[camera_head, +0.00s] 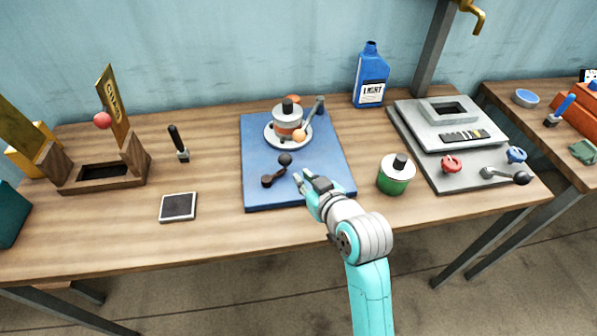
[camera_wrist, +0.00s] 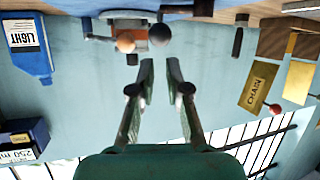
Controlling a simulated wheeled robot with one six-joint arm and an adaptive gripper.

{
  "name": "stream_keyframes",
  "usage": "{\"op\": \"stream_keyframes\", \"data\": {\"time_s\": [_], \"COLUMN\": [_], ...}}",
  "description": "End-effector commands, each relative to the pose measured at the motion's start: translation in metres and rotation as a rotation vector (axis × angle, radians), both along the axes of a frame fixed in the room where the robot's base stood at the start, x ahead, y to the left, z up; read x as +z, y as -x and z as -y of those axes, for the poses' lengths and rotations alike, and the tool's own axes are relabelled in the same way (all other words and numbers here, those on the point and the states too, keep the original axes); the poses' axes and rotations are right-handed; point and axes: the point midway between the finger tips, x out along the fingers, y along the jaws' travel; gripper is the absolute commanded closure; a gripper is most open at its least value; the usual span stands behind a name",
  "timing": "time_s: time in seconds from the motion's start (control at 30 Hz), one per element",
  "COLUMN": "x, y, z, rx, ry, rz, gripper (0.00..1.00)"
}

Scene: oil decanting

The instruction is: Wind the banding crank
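A small crank with a black ball knob (camera_head: 285,159) stands on the front part of the blue mat; I take it for the banding crank. The knob also shows in the wrist view (camera_wrist: 160,34), in line with the gap between my fingers. My gripper (camera_head: 304,180) is open and empty, just right of and in front of the crank, apart from it. Its two fingers show spread in the wrist view (camera_wrist: 159,75). Behind the crank, a grey-and-orange pot (camera_head: 287,119) sits on a pale round wheel (camera_head: 273,143), with an orange ball (camera_head: 299,136) beside it.
The blue mat (camera_head: 258,195) lies mid-table. A green pot (camera_head: 395,180) stands right of my gripper, a blue bottle (camera_head: 371,76) behind. A grey machine (camera_head: 425,158) with red and blue knobs is at right. A small dark tablet (camera_head: 178,207) lies left; bare wood surrounds it.

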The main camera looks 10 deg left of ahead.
Motion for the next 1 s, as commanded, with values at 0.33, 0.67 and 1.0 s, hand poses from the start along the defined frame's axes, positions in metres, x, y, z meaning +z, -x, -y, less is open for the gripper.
{"op": "stream_keyframes", "data": {"time_s": [0.33, 0.67, 1.0], "x": [-0.009, -0.009, -0.01], "y": [0.025, 0.046, 0.041], "z": [0.025, 0.044, 0.041], "rx": [-0.219, -0.376, -0.404], "ry": [-0.677, -1.25, -1.374], "rz": [-0.364, -0.7, -0.779], "gripper": [1.0, 1.0, 1.0]}}
